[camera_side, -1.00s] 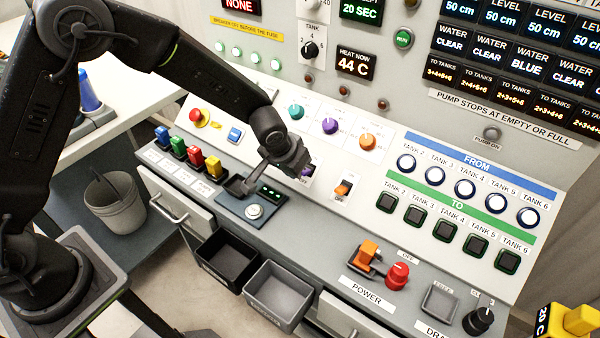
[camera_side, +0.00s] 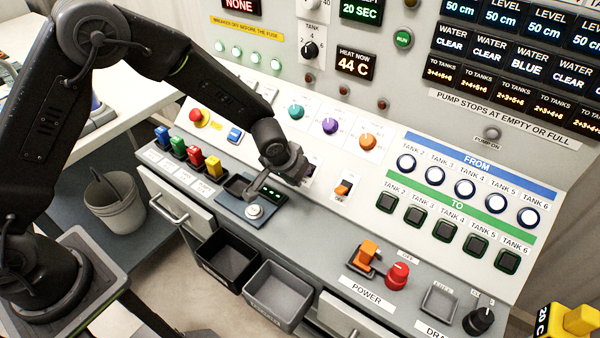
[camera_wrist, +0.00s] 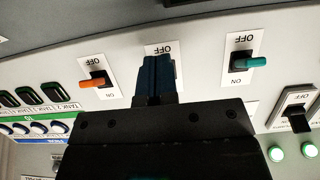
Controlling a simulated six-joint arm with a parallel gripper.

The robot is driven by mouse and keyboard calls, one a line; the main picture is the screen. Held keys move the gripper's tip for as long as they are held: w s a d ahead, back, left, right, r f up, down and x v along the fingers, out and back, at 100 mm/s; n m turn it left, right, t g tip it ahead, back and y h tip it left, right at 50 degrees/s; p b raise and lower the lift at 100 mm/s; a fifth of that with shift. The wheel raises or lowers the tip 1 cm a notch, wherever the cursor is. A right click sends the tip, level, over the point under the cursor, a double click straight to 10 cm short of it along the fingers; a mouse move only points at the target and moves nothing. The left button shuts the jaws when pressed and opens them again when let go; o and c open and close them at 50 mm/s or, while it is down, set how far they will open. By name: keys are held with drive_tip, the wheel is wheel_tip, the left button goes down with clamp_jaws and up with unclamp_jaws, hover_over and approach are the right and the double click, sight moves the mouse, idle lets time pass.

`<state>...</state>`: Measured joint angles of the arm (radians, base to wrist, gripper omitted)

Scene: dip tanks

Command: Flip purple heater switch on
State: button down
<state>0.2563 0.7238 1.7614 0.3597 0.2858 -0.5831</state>
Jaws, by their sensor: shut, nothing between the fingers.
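The purple heater switch (camera_side: 309,172) is mostly hidden behind my gripper in the side view; only a small bit of it shows beside the gripper body. In the wrist view its white plate (camera_wrist: 154,48) with an OFF label shows behind my fingers, and the lever is hidden, so I cannot tell its position or whether I touch it. My gripper (camera_side: 256,189) is shut and empty, in front of the lower panel. It also shows in the wrist view (camera_wrist: 157,75), between the orange and teal switches.
The orange switch (camera_side: 344,188) is just right of my gripper in the side view; it also shows in the wrist view (camera_wrist: 92,84). The teal switch (camera_wrist: 250,62) is on the other side. A blue plate with a round button (camera_side: 254,211) lies below the gripper.

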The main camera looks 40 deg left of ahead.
drive_tip(key=shift+f, duration=0.4)
drive_tip(key=shift+w+r, duration=0.15)
drive_tip(key=shift+w, duration=0.4)
drive_tip(key=shift+w+a+r, duration=0.1)
drive_tip(key=shift+w+r, duration=0.1)
drive_tip(key=shift+w, duration=0.2)
drive_tip(key=shift+w+r, duration=0.2)
drive_tip(key=shift+w, duration=0.6)
drive_tip(key=shift+w+r, duration=0.2)
drive_tip(key=shift+w, duration=0.55)
idle(0.3)
drive_tip(key=shift+s+r, duration=0.45)
drive_tip(key=shift+s, duration=0.25)
drive_tip(key=shift+s+r, duration=0.25)
drive_tip(key=shift+s, duration=0.4)
drive_tip(key=shift+s+r, duration=0.25)
drive_tip(key=shift+s, duration=0.35)
